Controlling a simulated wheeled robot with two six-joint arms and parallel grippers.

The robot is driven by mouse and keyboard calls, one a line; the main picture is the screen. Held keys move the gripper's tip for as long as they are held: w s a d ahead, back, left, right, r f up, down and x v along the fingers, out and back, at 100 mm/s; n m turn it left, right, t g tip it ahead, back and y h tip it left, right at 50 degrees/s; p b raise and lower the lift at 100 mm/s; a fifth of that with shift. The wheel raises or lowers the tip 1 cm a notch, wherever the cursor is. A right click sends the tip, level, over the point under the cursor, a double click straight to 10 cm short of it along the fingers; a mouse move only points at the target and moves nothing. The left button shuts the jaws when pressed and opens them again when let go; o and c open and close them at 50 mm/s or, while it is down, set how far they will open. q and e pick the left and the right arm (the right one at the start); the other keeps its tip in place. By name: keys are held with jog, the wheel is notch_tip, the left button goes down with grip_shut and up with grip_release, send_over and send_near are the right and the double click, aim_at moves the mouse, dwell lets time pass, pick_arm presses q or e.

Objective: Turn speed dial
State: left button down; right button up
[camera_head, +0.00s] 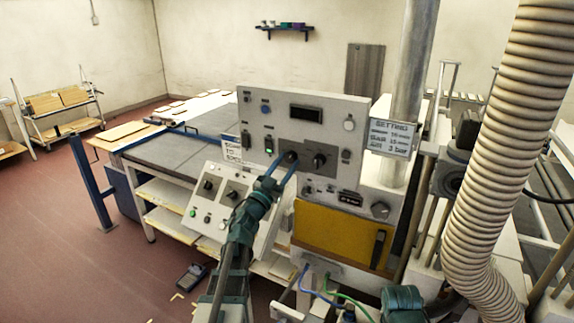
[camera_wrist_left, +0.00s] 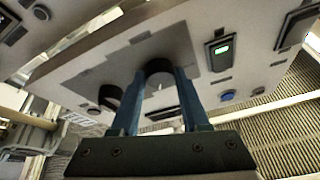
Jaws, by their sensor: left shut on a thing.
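The grey control panel (camera_head: 278,112) faces me in the head view. A dark round dial (camera_head: 291,157) sits on a darker plate on it, and a second black dial (camera_head: 319,160) is just to its right. My left gripper (camera_head: 283,168) reaches up to the first dial, its two blue fingers around it. In the left wrist view that dial (camera_wrist_left: 159,68) sits between the fingertips (camera_wrist_left: 158,80), with the jaws shut on it. The second dial (camera_wrist_left: 109,97) is beside the fingers there. The dials' markings are too small to read. My right gripper is not in view.
A lit green switch (camera_head: 269,144) is left of the dials. A settings sign (camera_head: 391,137) hangs at the panel's right edge. A yellow panel (camera_head: 335,234) is below, a sloped console (camera_head: 212,210) lower left. A ribbed hose (camera_head: 489,140) fills the right side.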

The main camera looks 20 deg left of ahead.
pick_arm(q)
jog(key=m+h, duration=0.1)
jog(key=m, duration=0.1)
jog(key=m+g+h+p, duration=0.1)
jog(key=m, duration=0.1)
jog(key=m+h, duration=0.1)
jog(key=m, duration=0.1)
jog(key=shift+w+a+r+g, duration=0.1)
jog(key=shift+a+r+g, duration=0.2)
jog(key=shift+a+m+g+h+p, duration=0.1)
jog(key=shift+m+g+h+p, duration=0.4)
jog(key=shift+m, duration=0.65)
jog(key=shift+m+g+h+p, duration=0.25)
jog(key=shift+m+p, duration=0.3)
jog(key=shift+m, duration=0.9)
jog(key=shift+c, duration=2)
grip_release()
jog(key=shift+f, duration=0.1)
